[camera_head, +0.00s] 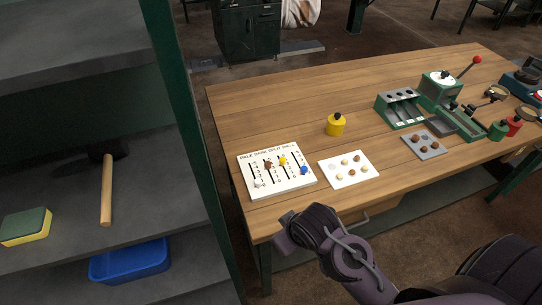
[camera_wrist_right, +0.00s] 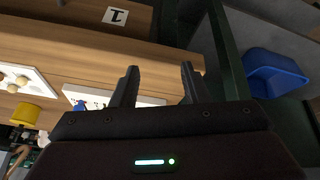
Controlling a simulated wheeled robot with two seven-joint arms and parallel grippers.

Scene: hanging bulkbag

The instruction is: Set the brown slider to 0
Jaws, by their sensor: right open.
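A white slider board (camera_head: 275,178) lies on the wooden table near its left front corner, with a printed heading and upright slots. Its brown slider (camera_head: 267,165) is near the far end of its slot, left of the yellow slider (camera_head: 282,160). The blue slider (camera_head: 304,170) is lower at the right and a pale one (camera_head: 259,184) is low at the left. My right gripper (camera_head: 283,232) is at the table's front edge, apart from the board. In the wrist view its two fingers (camera_wrist_right: 159,78) are spread and empty, with the board's edge (camera_wrist_right: 140,98) partly hidden behind them. My left gripper is not in view.
A white card (camera_head: 348,170) with several small balls lies right of the board, with a yellow container (camera_head: 336,124) behind it. A grey-green machine (camera_head: 401,108) stands farther right. A green shelf post (camera_head: 185,130) rises close on the left, beside a blue bin (camera_head: 130,262).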

